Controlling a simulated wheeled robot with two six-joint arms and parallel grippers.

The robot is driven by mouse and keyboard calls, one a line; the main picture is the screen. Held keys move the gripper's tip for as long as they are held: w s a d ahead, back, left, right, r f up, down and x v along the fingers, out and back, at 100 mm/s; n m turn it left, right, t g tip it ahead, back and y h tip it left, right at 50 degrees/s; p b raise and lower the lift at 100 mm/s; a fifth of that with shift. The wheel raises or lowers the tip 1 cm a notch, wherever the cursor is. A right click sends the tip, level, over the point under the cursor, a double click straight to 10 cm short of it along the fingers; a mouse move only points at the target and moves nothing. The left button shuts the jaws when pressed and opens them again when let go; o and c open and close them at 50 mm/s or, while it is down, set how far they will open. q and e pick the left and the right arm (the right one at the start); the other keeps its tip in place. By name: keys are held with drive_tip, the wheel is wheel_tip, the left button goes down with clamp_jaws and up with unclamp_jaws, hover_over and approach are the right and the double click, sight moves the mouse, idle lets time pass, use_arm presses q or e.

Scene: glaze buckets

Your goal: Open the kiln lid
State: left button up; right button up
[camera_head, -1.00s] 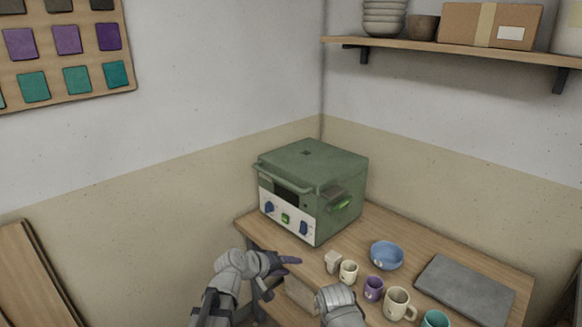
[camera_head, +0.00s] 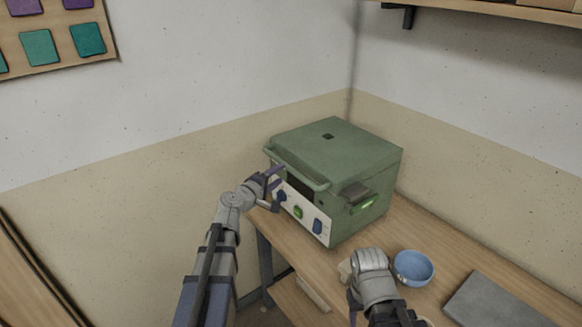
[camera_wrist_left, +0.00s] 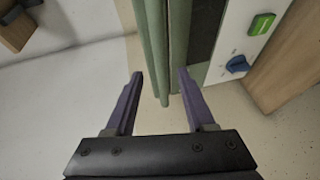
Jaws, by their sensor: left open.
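The green box-shaped kiln (camera_head: 335,165) stands on the wooden table with its lid down. A bar handle (camera_head: 298,168) runs along the lid's front edge above a white panel with blue knobs and a green switch. My left gripper (camera_head: 276,178) is open at the left end of this handle. In the left wrist view its two purple fingers (camera_wrist_left: 158,85) are apart, with the green handle (camera_wrist_left: 172,50) lying ahead between their lines. I cannot tell whether they touch it. My right gripper (camera_head: 357,300) hangs low over the table front; its fingers are mostly hidden behind its wrist.
A blue bowl (camera_head: 413,268) and a grey slab (camera_head: 495,303) are on the table (camera_head: 440,237) to the right of the kiln. A shelf (camera_head: 480,8) is on the wall above; the space over the kiln is clear.

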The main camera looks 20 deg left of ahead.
sight(287, 169)
use_arm(q)
drive_tip(key=b+x, duration=0.1)
drive_tip(key=x, duration=0.6)
drive_tip(key=shift+w+d+f, duration=0.1)
drive_tip(key=shift+w+f, duration=0.05)
drive_tip(key=shift+w, duration=0.2)
drive_tip(key=shift+s, duration=0.1)
clamp_jaws()
idle(0.9)
